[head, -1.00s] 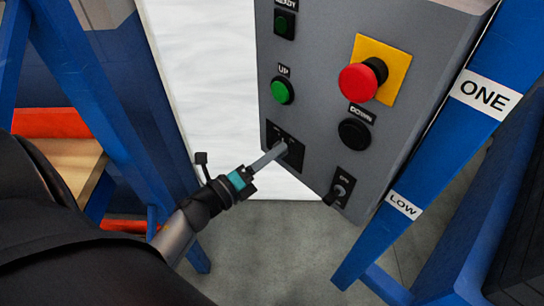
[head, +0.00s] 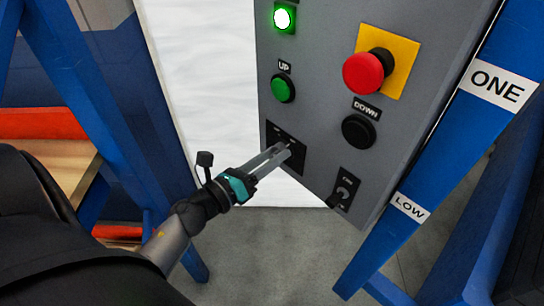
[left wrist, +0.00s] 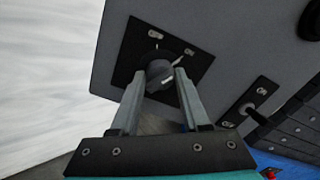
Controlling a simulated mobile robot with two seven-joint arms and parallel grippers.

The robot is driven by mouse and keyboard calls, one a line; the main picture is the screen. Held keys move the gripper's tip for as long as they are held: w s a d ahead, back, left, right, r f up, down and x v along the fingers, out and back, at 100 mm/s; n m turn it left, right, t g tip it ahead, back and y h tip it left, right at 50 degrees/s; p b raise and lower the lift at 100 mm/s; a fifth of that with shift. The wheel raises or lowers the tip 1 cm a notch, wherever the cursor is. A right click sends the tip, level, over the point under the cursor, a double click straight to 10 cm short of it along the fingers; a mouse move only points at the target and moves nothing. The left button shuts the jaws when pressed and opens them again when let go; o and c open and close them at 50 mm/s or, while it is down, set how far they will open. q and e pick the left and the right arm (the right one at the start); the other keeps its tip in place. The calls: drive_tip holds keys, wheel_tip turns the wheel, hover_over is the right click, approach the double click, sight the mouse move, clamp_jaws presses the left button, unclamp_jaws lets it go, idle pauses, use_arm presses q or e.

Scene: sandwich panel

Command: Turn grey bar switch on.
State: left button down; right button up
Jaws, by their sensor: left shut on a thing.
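The grey bar switch (left wrist: 158,72) is a small grey knob with a white mark, on a black square plate (left wrist: 133,62) with OFF and ON labels. My left gripper (head: 286,149) reaches the plate from the lower left in the head view. In the left wrist view its two fingers (left wrist: 166,80) are shut on the knob, one on each side. In the head view the fingertips hide most of the knob. The green indicator (head: 284,17) at the top of the panel is lit. My right gripper is not in view.
The grey panel (head: 322,85) also carries a green UP button (head: 283,88), a black DOWN button (head: 358,131), a red mushroom button (head: 367,73) and a small toggle switch (head: 343,191). A blue post (head: 455,130) stands right of it. Blue framing (head: 125,100) stands left.

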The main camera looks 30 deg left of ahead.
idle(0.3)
use_arm(q)
drive_tip(key=shift+c, duration=1.9)
unclamp_jaws()
drive_tip(key=b+v, duration=0.2)
drive_tip(key=v, duration=1.3)
drive_tip(key=shift+s+d, duration=0.1)
drive_tip(key=shift+s, duration=0.05)
